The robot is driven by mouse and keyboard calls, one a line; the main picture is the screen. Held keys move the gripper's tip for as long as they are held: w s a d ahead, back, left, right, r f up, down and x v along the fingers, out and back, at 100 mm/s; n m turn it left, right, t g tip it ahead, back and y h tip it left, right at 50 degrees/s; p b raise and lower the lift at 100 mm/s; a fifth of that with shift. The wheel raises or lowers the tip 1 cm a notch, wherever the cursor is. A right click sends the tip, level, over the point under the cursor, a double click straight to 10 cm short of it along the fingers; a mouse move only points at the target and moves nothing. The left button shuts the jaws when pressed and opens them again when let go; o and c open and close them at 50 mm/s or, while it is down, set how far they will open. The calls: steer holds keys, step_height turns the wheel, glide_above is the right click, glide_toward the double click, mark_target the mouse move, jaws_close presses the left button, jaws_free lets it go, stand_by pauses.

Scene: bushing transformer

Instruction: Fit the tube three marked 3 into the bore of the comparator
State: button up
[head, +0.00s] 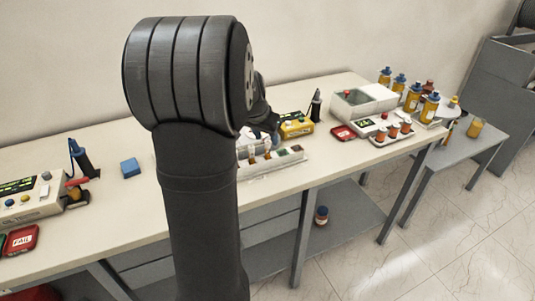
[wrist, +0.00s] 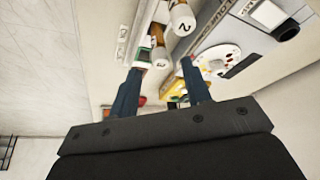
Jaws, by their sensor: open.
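My gripper (wrist: 162,67) is open, with its two blue fingers spread either side of a short white tube with a brown band (wrist: 159,56). No number can be read on that tube. Beside it is a white tube marked 2 (wrist: 183,20). In the head view several tubes sit in a long white rack (head: 272,164) just right of my arm. A white device with a round dial (wrist: 218,58) lies right of the fingers in the wrist view; it may be the comparator, but its bore cannot be made out. My arm hides part of this area in the head view.
A yellow device (head: 296,127) stands behind the rack. Bench between block and arm is clear.

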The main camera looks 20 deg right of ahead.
mark_target(267, 142)
steer(key=x, duration=0.4)
steer(key=shift+a+f, duration=0.1)
jaws_close()
